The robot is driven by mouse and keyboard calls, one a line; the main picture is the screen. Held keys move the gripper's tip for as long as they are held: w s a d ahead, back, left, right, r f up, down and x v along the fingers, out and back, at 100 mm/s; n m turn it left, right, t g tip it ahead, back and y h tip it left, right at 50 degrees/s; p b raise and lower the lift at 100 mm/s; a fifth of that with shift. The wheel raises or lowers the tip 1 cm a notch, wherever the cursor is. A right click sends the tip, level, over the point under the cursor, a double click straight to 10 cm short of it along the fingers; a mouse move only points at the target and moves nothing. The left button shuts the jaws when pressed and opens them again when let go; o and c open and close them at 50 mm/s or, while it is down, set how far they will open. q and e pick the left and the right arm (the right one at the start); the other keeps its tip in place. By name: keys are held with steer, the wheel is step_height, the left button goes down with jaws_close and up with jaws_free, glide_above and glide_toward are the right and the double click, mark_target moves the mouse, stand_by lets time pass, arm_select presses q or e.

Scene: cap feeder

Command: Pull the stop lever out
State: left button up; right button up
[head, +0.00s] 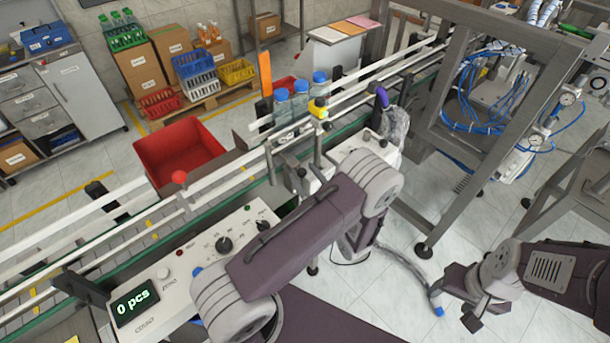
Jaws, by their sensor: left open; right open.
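A red ball knob (180,177) stands on a short stem at the conveyor's near rail, left of centre; it looks like the stop lever, though no label shows. My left gripper (352,247) is low beneath its arm's bend, right of the knob and apart from it. It is largely hidden by my arm, and I see nothing held in it.
The conveyor (110,238) runs diagonally, carrying blue-capped bottles (300,98) near an orange plate (266,76). A control panel (185,262) reads 0 pcs. A red bin (178,150) stands behind the conveyor. A metal frame (440,150) stands right. Floor between my arms is partly clear.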

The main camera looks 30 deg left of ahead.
arm_select(q)
jaws_close()
stand_by(1.3)
